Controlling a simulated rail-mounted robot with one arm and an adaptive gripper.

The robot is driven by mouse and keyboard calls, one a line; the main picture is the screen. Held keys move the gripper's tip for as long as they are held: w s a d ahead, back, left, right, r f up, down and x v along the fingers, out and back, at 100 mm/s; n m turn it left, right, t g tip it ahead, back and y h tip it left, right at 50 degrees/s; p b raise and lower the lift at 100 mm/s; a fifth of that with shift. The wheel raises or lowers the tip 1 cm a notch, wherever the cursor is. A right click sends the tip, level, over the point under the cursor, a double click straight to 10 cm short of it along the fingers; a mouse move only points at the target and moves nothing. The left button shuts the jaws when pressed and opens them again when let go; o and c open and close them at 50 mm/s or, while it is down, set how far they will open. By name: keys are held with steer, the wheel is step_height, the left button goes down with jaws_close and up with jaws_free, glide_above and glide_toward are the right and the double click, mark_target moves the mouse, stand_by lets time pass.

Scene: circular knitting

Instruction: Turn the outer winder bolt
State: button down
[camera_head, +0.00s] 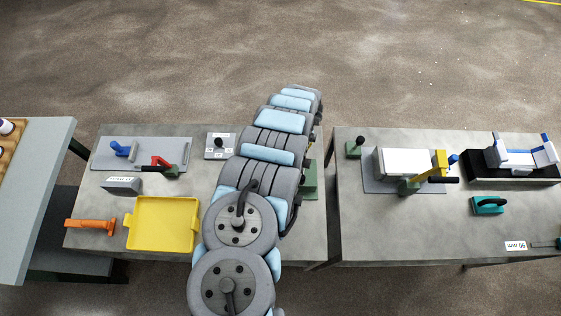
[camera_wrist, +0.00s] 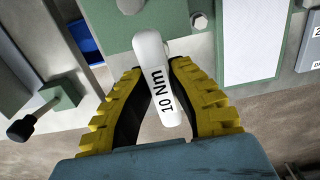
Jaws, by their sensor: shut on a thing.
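In the wrist view my gripper (camera_wrist: 158,75) has its yellow ridged fingers shut on a white handle marked "10 Nm" (camera_wrist: 162,85). The handle's rounded far end lies over the edge of a green plate (camera_wrist: 228,40). A small silver bolt head (camera_wrist: 198,19) shows on this plate, just right of the handle's end and apart from it. Another round metal part (camera_wrist: 130,5) is cut off at the top edge. Whatever lies under the handle's end is hidden, and I cannot tell which bolt is the outer winder bolt. In the head view my arm hides the gripper.
In the wrist view a green block (camera_wrist: 62,95) with a black knob (camera_wrist: 21,130) stands left of my gripper. A white panel (camera_wrist: 253,40) is at right. In the head view, a yellow tray (camera_head: 130,240) and orange tool (camera_head: 90,224) lie on the left table.

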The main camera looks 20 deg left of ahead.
steer(key=shift+n, duration=0.8)
steer(key=shift+s+a+p, duration=0.35)
steer(key=shift+s+a, duration=0.15)
steer(key=shift+a, duration=0.25)
steer(key=shift+s+a+p, duration=0.35)
steer(key=shift+s+a, duration=0.1)
steer(key=shift+a, duration=0.25)
steer(key=shift+s+a+p, duration=0.35)
steer(key=shift+s+a, duration=0.15)
steer(key=shift+a, duration=0.25)
steer(key=shift+s+a, duration=0.3)
steer(key=shift+a, duration=0.2)
steer(key=shift+g+b, duration=0.3)
steer(key=shift+b, duration=0.6)
steer(key=shift+y, duration=0.3)
steer(key=shift+b, duration=0.4)
steer(key=shift+g+b, duration=0.3)
steer(key=shift+b, duration=0.2)
steer(key=shift+r+g+y+b, duration=0.2)
steer(key=shift+g+y+b, duration=0.6)
steer(key=shift+b, duration=1)
